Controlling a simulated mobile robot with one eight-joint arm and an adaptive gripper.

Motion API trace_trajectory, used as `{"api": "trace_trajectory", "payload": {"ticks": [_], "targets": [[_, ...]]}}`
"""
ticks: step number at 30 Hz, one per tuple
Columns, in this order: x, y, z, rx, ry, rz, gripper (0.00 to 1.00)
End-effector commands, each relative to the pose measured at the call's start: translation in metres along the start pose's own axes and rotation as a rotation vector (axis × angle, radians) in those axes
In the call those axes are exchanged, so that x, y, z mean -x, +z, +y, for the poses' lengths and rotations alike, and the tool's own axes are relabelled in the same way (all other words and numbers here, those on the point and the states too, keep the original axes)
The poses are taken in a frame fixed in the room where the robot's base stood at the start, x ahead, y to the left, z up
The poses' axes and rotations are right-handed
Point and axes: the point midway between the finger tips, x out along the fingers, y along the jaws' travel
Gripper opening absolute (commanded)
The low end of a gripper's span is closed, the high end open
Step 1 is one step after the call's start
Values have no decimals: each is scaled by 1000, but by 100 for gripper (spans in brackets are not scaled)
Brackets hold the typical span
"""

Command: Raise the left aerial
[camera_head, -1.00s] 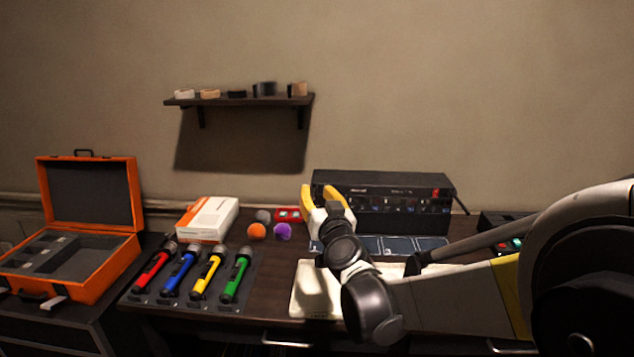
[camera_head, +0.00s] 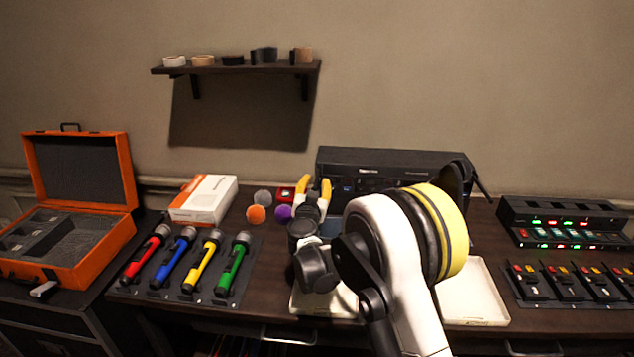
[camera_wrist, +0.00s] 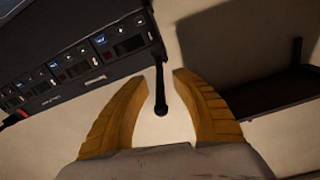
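The black receiver unit (camera_head: 390,160) stands at the back of the desk, partly hidden by my arm. It shows tilted at the upper left of the wrist view (camera_wrist: 75,62). The left aerial (camera_wrist: 160,92) is a thin black rod with a rounded end, at the receiver's corner in the wrist view. I cannot make it out in the head view. My gripper (camera_head: 314,188) is at the receiver's left end. Its yellow fingers, also in the wrist view (camera_wrist: 160,77), are open on either side of the aerial, with gaps visible.
A wall shelf (camera_head: 235,67) hangs above. An orange ball (camera_head: 256,214), a purple ball (camera_head: 283,212) and a white-orange box (camera_head: 204,199) lie left of my gripper. Several coloured microphones (camera_head: 190,265) lie in front left. A cream tray (camera_head: 475,295) and lit equipment (camera_head: 565,225) are at right.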

Motion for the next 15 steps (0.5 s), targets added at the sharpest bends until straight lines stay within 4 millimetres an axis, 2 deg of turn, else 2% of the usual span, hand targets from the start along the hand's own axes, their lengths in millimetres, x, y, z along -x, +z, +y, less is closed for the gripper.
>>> {"api": "trace_trajectory", "payload": {"ticks": [3,6,15], "targets": [[-17,2,0,0,1,1,31],[-26,1,0,0,0,1,31],[-30,-1,0,0,0,1,31]]}}
